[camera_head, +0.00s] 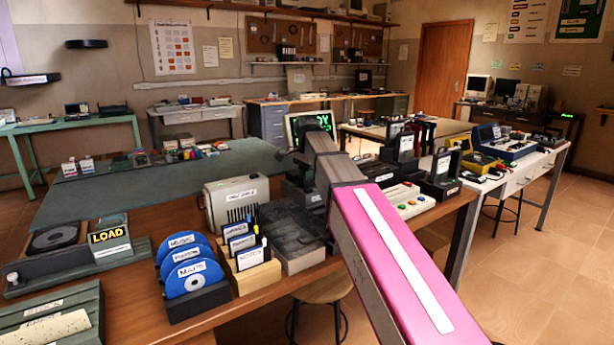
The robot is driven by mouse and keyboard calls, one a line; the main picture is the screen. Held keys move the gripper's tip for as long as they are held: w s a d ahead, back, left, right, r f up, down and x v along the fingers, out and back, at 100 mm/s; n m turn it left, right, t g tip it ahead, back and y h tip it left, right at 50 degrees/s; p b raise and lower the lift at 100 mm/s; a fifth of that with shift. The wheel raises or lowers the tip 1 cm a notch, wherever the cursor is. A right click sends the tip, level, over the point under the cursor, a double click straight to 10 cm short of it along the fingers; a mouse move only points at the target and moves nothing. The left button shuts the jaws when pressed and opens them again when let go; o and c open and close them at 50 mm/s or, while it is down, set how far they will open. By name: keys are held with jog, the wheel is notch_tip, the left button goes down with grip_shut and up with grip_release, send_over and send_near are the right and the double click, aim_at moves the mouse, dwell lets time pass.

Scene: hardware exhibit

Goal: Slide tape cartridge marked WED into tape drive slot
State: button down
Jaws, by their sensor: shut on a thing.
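My arm with its pink link (400,260) reaches from the lower right over the wooden bench, up to a grey link (322,150). My gripper's fingers and anything in them are hidden behind the arm or lost among the dark shapes there. A small wooden rack (254,279) holds several dark cartridges with white labels (250,258). I cannot read WED on any of them. A beige box with vents and a label (237,197) stands behind the rack. A dark, flat-topped unit (295,240) stands right of the rack. I cannot tell which unit has the tape drive slot.
Blue discs (194,275) stand in a dark holder left of the rack. A LOAD sign (109,236) stands farther left. A button panel (408,200) and dark upright devices (440,175) lie right of the arm. The green mat (130,190) behind is mostly clear.

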jog(key=c, duration=1)
grip_release()
jog(key=shift+r, duration=4)
